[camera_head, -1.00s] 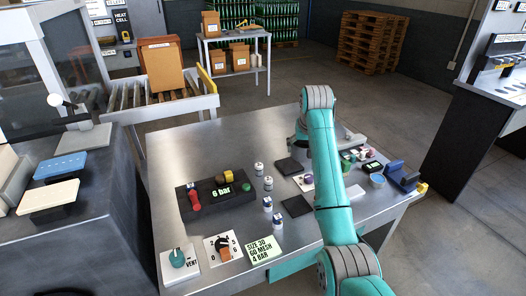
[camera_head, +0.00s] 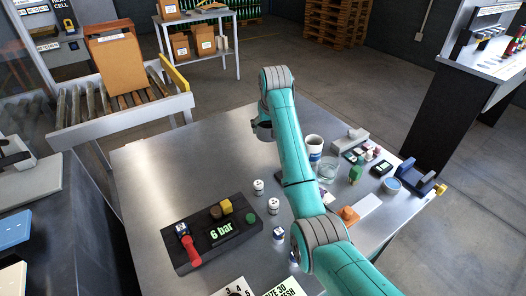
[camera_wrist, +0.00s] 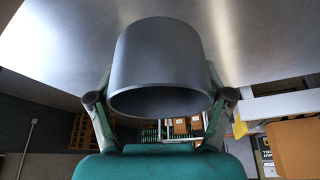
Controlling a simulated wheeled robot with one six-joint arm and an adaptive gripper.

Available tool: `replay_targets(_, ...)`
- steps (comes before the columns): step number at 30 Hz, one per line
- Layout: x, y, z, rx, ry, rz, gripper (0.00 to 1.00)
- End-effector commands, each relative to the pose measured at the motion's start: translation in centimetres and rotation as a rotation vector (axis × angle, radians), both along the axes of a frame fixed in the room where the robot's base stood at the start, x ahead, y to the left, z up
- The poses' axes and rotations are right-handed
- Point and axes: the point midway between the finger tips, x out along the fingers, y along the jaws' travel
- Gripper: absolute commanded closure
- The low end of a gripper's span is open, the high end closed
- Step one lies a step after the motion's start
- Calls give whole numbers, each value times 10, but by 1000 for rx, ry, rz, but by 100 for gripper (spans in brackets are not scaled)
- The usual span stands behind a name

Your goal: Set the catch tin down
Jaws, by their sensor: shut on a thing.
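The catch tin (camera_wrist: 163,62) is a plain dark grey cylinder in the middle of the wrist view, with its open end towards the camera. My gripper (camera_wrist: 160,98) is shut on it, with one finger at each side of its wall. The bare steel table top shows behind the tin; I cannot tell whether the tin touches it. In the head view my teal arm reaches over the table (camera_head: 175,165) towards its far edge.
A white cup (camera_head: 314,146), a glass (camera_head: 328,171) and a blue holder (camera_head: 415,180) stand to the right. The table's far left part is clear.

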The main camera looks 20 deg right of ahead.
Motion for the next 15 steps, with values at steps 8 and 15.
replay_targets(8, 0, 0, -33, 0, 0, 0, 58)
replay_targets(15, -1, 0, -66, 0, 3, 0, 58)
